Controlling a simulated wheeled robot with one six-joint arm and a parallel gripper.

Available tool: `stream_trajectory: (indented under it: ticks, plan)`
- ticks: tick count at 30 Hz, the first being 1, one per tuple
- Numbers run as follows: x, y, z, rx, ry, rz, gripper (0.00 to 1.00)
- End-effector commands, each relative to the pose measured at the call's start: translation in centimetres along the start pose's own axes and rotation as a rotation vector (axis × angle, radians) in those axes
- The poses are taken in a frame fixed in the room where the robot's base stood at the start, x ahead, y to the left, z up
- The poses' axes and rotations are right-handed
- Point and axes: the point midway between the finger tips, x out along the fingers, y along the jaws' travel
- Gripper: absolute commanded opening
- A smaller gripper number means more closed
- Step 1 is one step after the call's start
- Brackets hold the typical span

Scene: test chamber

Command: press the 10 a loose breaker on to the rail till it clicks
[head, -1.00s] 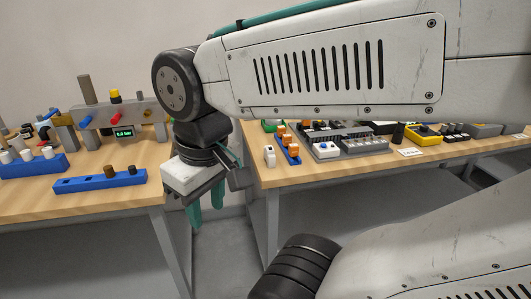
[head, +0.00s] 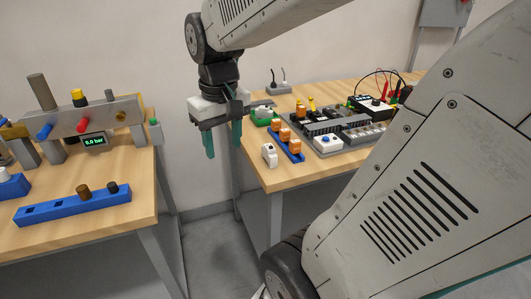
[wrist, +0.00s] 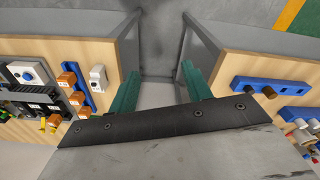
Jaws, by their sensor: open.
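A small white block that looks like the loose breaker (head: 269,155) stands near the left front corner of the right table; its rating is too small to read. It also shows in the wrist view (wrist: 97,77), left of the fingers. My gripper (head: 223,142) is open and empty, above the gap between the two tables, left of the white block and apart from it. Both green fingers point down, and they show in the wrist view (wrist: 161,80). A grey board (head: 322,146) with a row of dark modules lies right of the block; I cannot make out a bare rail on it.
A blue holder with orange blocks (head: 286,141) stands between the white block and the board. A green item (head: 262,117) is behind. The left table carries a pressure fixture (head: 95,120) and a blue bar (head: 72,207). The gap between the tables is clear.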

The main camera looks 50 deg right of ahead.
Motion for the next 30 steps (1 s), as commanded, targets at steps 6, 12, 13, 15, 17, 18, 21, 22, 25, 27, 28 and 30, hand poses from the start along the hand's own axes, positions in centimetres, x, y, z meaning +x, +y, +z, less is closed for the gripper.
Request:
stream_trajectory:
  ticks: [6, 12, 13, 15, 17, 18, 21, 22, 25, 27, 28, 30]
  plan:
    - [4.0, 10.8, -6.2, 0.199, -0.048, 0.004, 0.49]
    - [6.8, 17.4, -7.8, 0.291, -0.063, 0.003, 0.49]
    - [7.1, 17.9, -7.8, 0.298, -0.064, 0.003, 0.49]
    - [7.7, 18.7, -7.9, 0.309, -0.067, 0.002, 0.49]
    - [8.2, 19.0, -7.9, 0.312, -0.067, 0.002, 0.49]
    - [8.6, 19.0, -7.9, 0.312, -0.067, 0.002, 0.49]
    - [9.7, 19.0, -7.9, 0.31, -0.068, 0.001, 0.49]
    - [10.1, 19.0, -7.8, 0.31, -0.067, 0.002, 0.49]
    - [11.2, 19.0, -7.7, 0.31, -0.068, 0.002, 0.49]
    - [12.2, 19.1, -7.5, 0.31, -0.07, 0.001, 0.49]
    - [12.7, 19.2, -7.5, 0.31, -0.069, 0.001, 0.49]
    - [13.8, 19.2, -7.3, 0.31, -0.069, 0.001, 0.49]
